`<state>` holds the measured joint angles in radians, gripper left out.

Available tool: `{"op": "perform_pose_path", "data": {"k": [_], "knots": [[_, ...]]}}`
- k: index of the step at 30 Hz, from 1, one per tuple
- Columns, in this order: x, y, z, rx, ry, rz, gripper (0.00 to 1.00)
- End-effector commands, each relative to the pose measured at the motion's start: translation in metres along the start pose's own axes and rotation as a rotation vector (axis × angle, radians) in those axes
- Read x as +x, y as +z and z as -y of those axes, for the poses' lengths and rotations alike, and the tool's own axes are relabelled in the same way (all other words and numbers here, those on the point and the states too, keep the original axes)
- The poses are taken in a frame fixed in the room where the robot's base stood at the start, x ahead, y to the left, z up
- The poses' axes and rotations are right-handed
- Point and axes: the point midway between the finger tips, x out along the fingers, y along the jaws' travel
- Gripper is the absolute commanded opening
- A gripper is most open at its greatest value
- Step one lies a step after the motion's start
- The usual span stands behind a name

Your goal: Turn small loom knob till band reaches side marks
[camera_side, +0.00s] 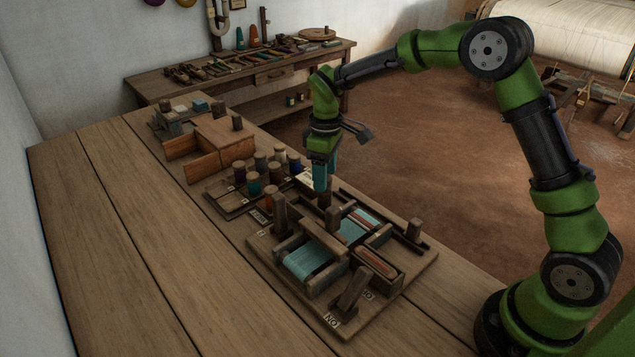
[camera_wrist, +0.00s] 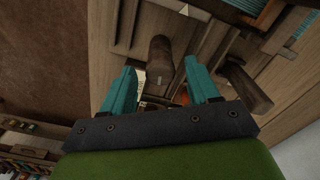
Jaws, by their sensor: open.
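The small loom (camera_side: 424,262) is a wooden board with frames, uprights and a lever on the bench. Its teal band (camera_side: 306,261) shows on the front roller and again farther back, with red and pale stripes. My green gripper (camera_side: 321,188) points down at the loom's back edge, its teal fingers apart. Below it stands a dark wooden peg (camera_side: 325,199), perhaps the knob. In the wrist view a round-topped wooden peg (camera_wrist: 159,62) shows between the open fingers (camera_wrist: 160,72), with no visible grip. Another wooden post (camera_wrist: 245,88) is right of them. I cannot make out the side marks.
A tray (camera_side: 216,197) of several thread spools stands close behind the loom. A wooden box (camera_side: 207,163) lies beyond it. Upright posts (camera_side: 280,214) and a tilted lever (camera_side: 353,291) rise from the loom. The bench's left side (camera_side: 130,240) is clear.

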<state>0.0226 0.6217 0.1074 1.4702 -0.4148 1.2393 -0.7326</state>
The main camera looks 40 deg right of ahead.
Motion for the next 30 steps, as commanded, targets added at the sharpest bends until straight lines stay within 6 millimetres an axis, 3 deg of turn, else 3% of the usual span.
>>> {"op": "perform_pose_path", "data": {"k": [10, 21, 30], "knots": [[0.0035, -0.0001, 0.0000, 0.001, 0.000, 0.000, 0.58], [0.0031, -0.0001, -0.0001, 0.001, 0.000, -0.001, 0.04], [0.0028, -0.0002, 0.0000, 0.048, 0.001, -0.001, 0.04]]}}
